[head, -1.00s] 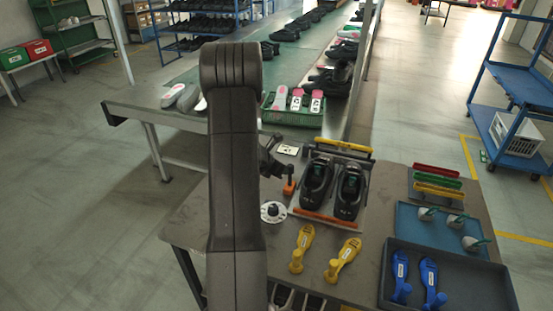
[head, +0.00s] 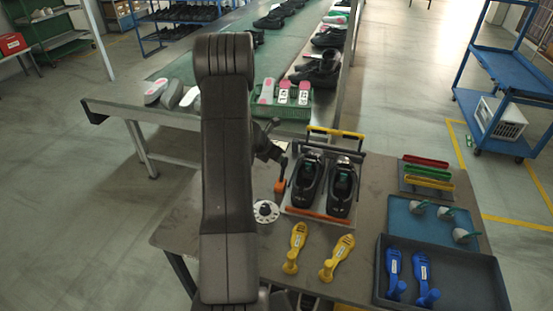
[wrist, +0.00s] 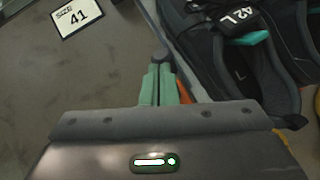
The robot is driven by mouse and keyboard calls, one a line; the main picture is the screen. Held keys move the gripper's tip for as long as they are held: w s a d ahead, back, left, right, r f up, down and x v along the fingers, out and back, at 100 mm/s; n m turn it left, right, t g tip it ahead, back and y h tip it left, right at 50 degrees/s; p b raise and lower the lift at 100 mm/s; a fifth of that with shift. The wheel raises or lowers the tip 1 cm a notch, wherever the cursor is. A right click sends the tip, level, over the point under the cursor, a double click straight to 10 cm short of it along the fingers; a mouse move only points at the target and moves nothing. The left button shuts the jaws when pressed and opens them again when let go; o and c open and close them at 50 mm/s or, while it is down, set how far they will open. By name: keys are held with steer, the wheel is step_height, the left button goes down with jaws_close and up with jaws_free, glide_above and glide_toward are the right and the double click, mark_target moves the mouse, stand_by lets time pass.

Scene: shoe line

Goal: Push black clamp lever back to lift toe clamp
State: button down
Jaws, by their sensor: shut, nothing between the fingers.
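The toe clamp fixture (head: 338,214) holds two black shoes (head: 309,180) side by side on the table, with a yellow bar (head: 335,132) behind them and an orange bar in front. My gripper (wrist: 160,86) is shut and empty, its green fingers together at the fixture's left side. In the wrist view, the black clamp lever (wrist: 152,25) runs from the top edge to a rounded end just beyond my fingertips. I cannot tell whether they touch. In the head view, my dark wrist (head: 265,148) partly hides this spot, and an orange block (head: 280,186) shows below it.
A size 41 card (wrist: 77,16) lies left of the lever. A round dial (head: 265,211) and yellow lasts (head: 297,243) are in front. A conveyor with shoes runs behind.

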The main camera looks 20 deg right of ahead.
steer(key=shift+w+d, duration=0.1)
steer(key=shift+w, duration=0.05)
stand_by(0.5)
steer(key=a+r+p, duration=0.1)
steer(key=a+r, duration=0.5)
steer(key=r, duration=0.5)
steer(key=shift+s+a+r, duration=0.25)
steer(key=shift+r, duration=0.05)
steer(key=s+d+f+b, duration=0.1)
steer(key=s+f, duration=0.1)
steer(key=f, duration=0.3)
steer(key=s+d+f, duration=0.2)
steer(key=f, duration=0.4)
steer(key=shift+d+f+b, duration=0.2)
steer(key=shift+d+b, duration=0.05)
steer(key=shift+b, duration=0.15)
